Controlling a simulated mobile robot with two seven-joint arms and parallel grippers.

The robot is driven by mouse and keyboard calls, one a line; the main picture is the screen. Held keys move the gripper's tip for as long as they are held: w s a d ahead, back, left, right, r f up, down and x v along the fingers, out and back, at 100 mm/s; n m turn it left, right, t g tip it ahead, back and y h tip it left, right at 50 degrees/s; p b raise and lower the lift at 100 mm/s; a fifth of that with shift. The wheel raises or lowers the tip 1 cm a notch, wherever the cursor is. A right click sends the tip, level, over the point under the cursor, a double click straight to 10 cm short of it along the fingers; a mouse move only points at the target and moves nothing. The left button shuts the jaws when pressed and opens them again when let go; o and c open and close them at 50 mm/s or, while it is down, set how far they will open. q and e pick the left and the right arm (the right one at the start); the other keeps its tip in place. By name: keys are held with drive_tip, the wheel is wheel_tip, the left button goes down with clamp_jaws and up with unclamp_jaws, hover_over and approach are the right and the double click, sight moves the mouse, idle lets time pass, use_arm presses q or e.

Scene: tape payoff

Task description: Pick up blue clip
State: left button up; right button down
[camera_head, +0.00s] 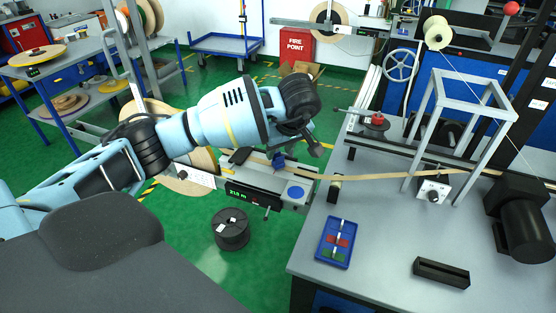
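A small blue piece, which looks like the blue clip (279,160), sits at the tan tape above the grey measuring device, just under my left gripper (296,148). My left gripper reaches in from the left with its dark fingers pointing down. One fingertip shows to the right of the blue piece. The other finger is hard to make out against the dark parts, so I cannot tell whether the gripper touches the piece or how far it is open. My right gripper is out of view.
A blue tray (321,257) with red and green pieces lies on the grey bench (385,270). A black slotted block (441,272), a grey frame (412,150) and a dark motor (523,225) stand there too. A black spool (231,230) is on the floor.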

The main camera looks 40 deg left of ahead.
sight(278, 155)
use_arm(q)
drive_tip(key=x, duration=0.3)
drive_tip(key=shift+w+a+f, duration=0.1)
drive_tip(key=shift+f, duration=0.25)
drive_tip(key=c, duration=0.6)
drive_tip(key=shift+c, duration=1.1)
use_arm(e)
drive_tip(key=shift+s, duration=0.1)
use_arm(q)
drive_tip(key=shift+r, duration=0.1)
